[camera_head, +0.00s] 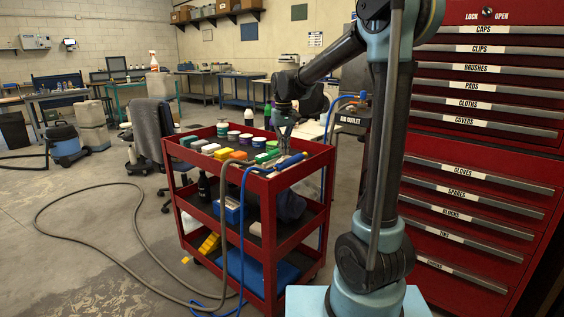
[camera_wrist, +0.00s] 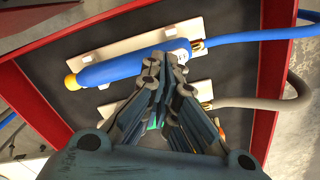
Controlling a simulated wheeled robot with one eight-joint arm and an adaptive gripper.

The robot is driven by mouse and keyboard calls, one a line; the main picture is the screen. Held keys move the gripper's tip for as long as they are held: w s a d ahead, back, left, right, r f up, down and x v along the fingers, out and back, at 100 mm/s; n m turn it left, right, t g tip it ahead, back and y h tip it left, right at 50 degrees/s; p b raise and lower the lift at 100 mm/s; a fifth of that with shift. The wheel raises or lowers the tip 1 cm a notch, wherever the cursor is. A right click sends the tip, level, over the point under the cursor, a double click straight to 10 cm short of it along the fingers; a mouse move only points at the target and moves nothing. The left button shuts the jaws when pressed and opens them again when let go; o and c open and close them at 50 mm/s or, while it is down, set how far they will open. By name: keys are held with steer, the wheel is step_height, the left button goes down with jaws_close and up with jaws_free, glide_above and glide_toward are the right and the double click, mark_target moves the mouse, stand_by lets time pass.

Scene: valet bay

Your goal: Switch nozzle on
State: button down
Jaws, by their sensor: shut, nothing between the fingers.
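A blue nozzle (camera_wrist: 120,64) with a yellow tip lies across a white holder (camera_wrist: 98,56) in the wrist view. A brass fitting at its right end joins a blue hose (camera_wrist: 260,36). A pale patch (camera_wrist: 181,46) shows near that end; I cannot tell whether it is a switch. The nozzle (camera_head: 291,161) lies at the near right of the red cart's top tray in the head view. My gripper (camera_wrist: 165,62) is shut and empty, its fingertips overlapping the nozzle's right part in view. Contact cannot be told. In the head view my gripper (camera_head: 286,128) is above the tray.
A second white holder (camera_wrist: 190,92) with a grey hose (camera_wrist: 262,102) lies beside the nozzle, partly hidden by my fingers. The red cart (camera_head: 262,184) carries several coloured blocks and tubs. A red drawer cabinet (camera_head: 480,150) stands at right. Hoses trail over the floor at left.

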mark_target(284, 158)
steer(key=shift+f, duration=1.1)
stand_by(1.0)
steer(key=shift+r, duration=3.5)
steer(key=s+d+f+m, duration=0.1)
steer(key=s+d+f, duration=0.1)
steer(key=s+d, duration=0.7)
steer(key=s+d+f+m+t, duration=0.1)
steer(key=s+d+f, duration=0.5)
steer(key=s, duration=0.5)
steer(key=s+d+f+m+t, duration=0.1)
steer(key=s+d+f+m, duration=0.1)
steer(key=s+d+f, duration=0.4)
steer(key=s+f, duration=0.5)
steer(key=shift+s+d, duration=0.3)
steer(key=shift+d, duration=0.1)
